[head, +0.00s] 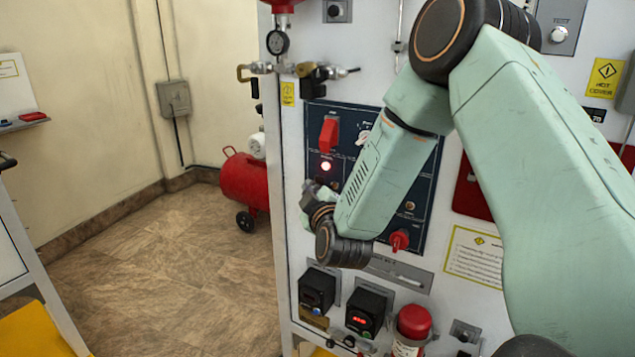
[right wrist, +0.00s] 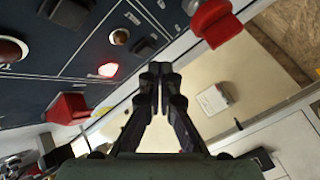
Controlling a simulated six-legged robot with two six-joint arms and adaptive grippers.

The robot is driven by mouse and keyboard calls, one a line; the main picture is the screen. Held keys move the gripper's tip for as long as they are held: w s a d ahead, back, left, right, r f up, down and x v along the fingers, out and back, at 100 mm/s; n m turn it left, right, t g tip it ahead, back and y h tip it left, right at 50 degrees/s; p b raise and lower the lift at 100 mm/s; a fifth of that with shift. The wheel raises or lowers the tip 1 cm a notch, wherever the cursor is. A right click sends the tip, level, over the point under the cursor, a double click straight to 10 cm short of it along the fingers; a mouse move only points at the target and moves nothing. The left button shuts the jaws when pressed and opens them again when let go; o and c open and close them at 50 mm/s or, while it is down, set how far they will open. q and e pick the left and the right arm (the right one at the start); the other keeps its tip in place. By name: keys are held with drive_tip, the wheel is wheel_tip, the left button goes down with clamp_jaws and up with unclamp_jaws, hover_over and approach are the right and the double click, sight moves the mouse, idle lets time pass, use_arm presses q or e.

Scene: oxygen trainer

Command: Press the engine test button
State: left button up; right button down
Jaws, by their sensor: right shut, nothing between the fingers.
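The dark blue control panel (head: 345,120) is on the upright white cabinet in the head view. It carries a red switch (head: 329,134), a lit red lamp (head: 326,166) and a red handle (head: 399,240) at lower right. My right gripper (head: 309,190) is at the panel's left edge, below the lamp and partly hidden by its wrist. In the right wrist view my right gripper (right wrist: 161,72) is shut and empty. Its tips lie beside a round brownish button (right wrist: 120,37) and the lit lamp (right wrist: 107,70); contact cannot be told. No label is readable, so I cannot tell which button is engine test. My left gripper is not in view.
My right arm covers much of the panel. Two black boxes (head: 366,312) and a red-capped container (head: 414,322) sit below. A gauge (head: 278,42) and valves are above left.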

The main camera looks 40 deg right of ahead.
drive_tip(key=shift+s+a+b, duration=0.1)
drive_tip(key=shift+s+a, duration=0.2)
drive_tip(key=shift+a, duration=0.45)
drive_tip(key=shift+s+a+b, duration=0.1)
drive_tip(key=shift+s+a, duration=0.25)
drive_tip(key=shift+a, duration=0.45)
drive_tip(key=shift+s+a+b, duration=0.1)
drive_tip(key=shift+s+a, duration=0.2)
drive_tip(key=shift+a, duration=0.45)
